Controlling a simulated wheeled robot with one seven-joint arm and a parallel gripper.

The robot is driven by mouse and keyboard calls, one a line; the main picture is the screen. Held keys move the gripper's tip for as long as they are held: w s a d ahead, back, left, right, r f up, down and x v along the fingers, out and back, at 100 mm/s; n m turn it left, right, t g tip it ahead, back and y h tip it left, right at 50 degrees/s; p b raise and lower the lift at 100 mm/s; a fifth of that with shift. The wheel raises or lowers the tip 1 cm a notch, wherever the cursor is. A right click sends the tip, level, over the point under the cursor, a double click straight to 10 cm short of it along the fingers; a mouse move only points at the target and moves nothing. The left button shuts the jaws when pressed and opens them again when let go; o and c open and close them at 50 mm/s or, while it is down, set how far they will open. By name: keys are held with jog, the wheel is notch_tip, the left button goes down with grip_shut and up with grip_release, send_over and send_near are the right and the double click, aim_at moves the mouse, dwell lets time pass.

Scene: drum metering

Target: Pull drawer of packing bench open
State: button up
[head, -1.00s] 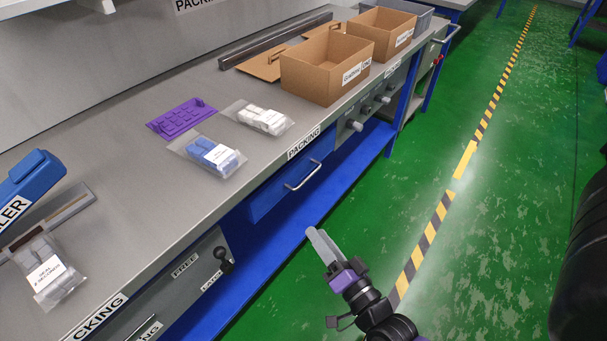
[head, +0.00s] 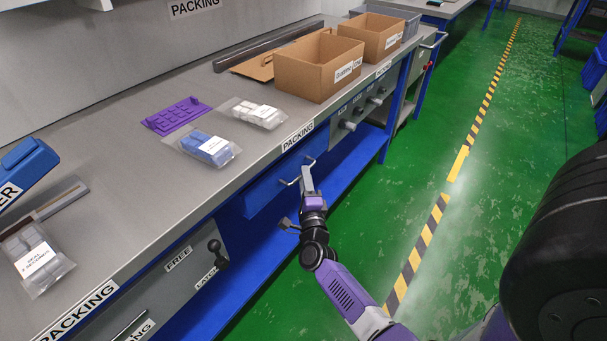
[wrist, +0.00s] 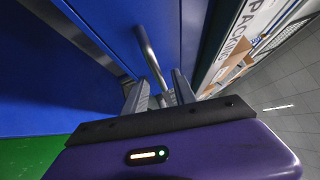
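The packing bench (head: 130,190) runs along the left of the head view. Its blue drawer (head: 258,196) sits under the worktop below a PACKING label, and no gap shows around its front. The drawer's metal bar handle (head: 287,182) is partly hidden by my gripper (head: 307,178), which is at the handle. In the wrist view the handle (wrist: 148,52) runs down between the two grey fingers of my gripper (wrist: 158,92). The fingers are apart, one on each side of the bar. I cannot tell whether either touches it.
A black latch knob (head: 216,250) sticks out left of the drawer, and several grey knobs (head: 348,126) to its right. A blue lower shelf (head: 255,262) lies below. Cardboard boxes (head: 318,78) and bagged parts (head: 210,148) stand on top. The green floor (head: 400,200) beside the bench is clear.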

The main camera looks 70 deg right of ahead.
jog(key=shift+x, duration=1.3)
grip_shut()
dwell(0.5)
